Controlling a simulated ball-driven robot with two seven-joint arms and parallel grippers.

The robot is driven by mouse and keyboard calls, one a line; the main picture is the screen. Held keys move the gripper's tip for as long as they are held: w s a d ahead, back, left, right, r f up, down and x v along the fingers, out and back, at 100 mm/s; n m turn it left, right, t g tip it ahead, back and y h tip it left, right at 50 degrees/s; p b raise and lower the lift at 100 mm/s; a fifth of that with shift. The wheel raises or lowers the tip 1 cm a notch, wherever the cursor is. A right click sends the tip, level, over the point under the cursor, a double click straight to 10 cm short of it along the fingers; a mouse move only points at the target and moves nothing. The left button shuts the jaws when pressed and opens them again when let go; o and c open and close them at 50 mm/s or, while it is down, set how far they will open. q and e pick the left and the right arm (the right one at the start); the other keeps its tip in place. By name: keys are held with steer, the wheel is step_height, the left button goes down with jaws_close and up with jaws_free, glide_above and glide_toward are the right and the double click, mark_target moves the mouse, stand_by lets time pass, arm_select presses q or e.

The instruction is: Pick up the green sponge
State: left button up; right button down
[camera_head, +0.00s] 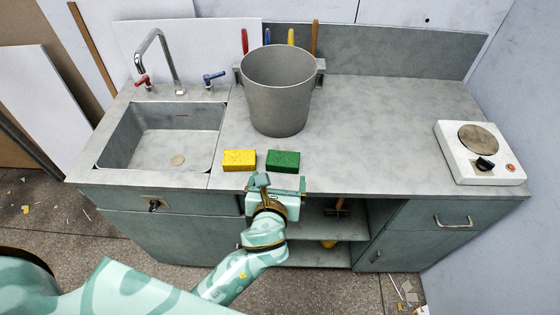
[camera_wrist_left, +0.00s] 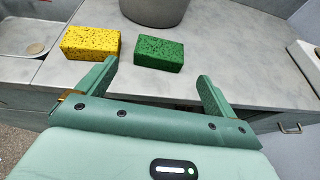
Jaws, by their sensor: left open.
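The green sponge (camera_head: 283,161) is a dark green speckled block lying near the front edge of the grey counter, right of a yellow sponge. In the left wrist view the green sponge (camera_wrist_left: 159,53) lies ahead of my left gripper, roughly between the lines of its two fingers. My left gripper (camera_head: 278,183) is open and empty at the counter's front edge, just short of the green sponge and apart from it. Its two spread fingers (camera_wrist_left: 156,80) show in the left wrist view. My right gripper is not in view.
The yellow sponge (camera_head: 239,160) sits close to the left of the green one. A large grey pot (camera_head: 278,95) stands behind both. A sink (camera_head: 118,150) with a tap is at left, a hot plate (camera_head: 480,170) at right. The counter between pot and hot plate is clear.

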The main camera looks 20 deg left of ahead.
mark_target(283, 158)
arm_select(q)
steer(key=b+x, duration=0.2)
steer(key=x, duration=0.5)
steer(key=shift+w+f, duration=0.15)
steer(key=shift+f, duration=0.15)
steer(key=shift+w, duration=0.25)
steer(key=b+x, duration=0.2)
steer(key=x, duration=0.2)
steer(key=shift+w+f, duration=0.25)
steer(key=shift+w, duration=0.1)
steer(key=shift+w+a, duration=0.15)
steer(key=shift+w, duration=0.15)
steer(key=shift+r, duration=0.1)
steer(key=c, duration=0.7)
steer(key=shift+r, duration=0.1)
